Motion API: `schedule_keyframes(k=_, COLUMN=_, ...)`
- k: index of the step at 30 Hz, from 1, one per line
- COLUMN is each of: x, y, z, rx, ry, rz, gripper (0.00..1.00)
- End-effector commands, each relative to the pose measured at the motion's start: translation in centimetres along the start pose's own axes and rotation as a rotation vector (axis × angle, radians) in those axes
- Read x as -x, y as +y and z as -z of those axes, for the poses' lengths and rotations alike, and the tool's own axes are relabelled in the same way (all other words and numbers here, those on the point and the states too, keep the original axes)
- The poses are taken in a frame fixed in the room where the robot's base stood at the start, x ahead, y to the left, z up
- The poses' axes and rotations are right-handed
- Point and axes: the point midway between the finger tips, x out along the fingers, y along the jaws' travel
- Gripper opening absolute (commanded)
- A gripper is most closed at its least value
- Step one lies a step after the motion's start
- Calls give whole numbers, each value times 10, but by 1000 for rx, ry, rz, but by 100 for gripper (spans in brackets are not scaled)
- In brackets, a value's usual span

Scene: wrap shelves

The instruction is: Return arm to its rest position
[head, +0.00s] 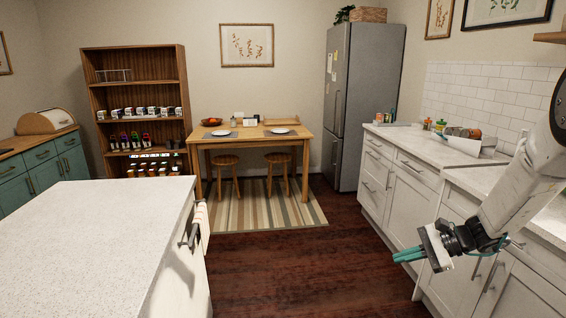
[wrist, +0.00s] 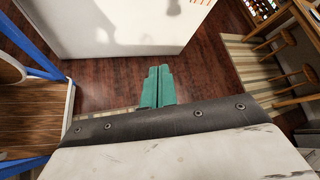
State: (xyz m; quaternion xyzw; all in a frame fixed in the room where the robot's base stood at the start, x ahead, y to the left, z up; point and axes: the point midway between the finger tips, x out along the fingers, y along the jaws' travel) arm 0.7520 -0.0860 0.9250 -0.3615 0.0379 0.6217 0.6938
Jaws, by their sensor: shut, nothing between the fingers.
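My gripper (head: 410,255) is at the right of the head view, at the end of my white arm. It is held in the air in front of the white base cabinets, pointing left. Its teal fingers are together with nothing between them. In the wrist view the teal fingers (wrist: 157,86) also lie side by side, above the dark wooden floor.
A white-topped island (head: 85,235) fills the lower left of the head view. The right counter (head: 415,150) with its cabinets runs close beside my arm. A table (head: 250,138) with two stools, a shelf unit (head: 135,65) and a fridge (head: 370,85) stand farther back. The floor between is clear.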

Motion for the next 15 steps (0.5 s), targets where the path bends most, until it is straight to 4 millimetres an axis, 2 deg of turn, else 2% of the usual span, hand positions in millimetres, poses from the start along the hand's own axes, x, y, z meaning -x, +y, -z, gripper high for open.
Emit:
schedule_keyframes(k=1, x=3, y=10, z=-28, rx=68, ry=9, rz=-75, gripper=0)
schedule_keyframes(k=6, x=17, y=56, z=-101, rx=285, ry=48, rz=-335, gripper=0)
schedule_keyframes(k=9, x=29, y=85, z=-136, rx=408, ry=80, rz=-476, gripper=0)
schedule_keyframes(k=15, x=59, y=138, z=-189, rx=641, ry=167, rz=-727, gripper=0)
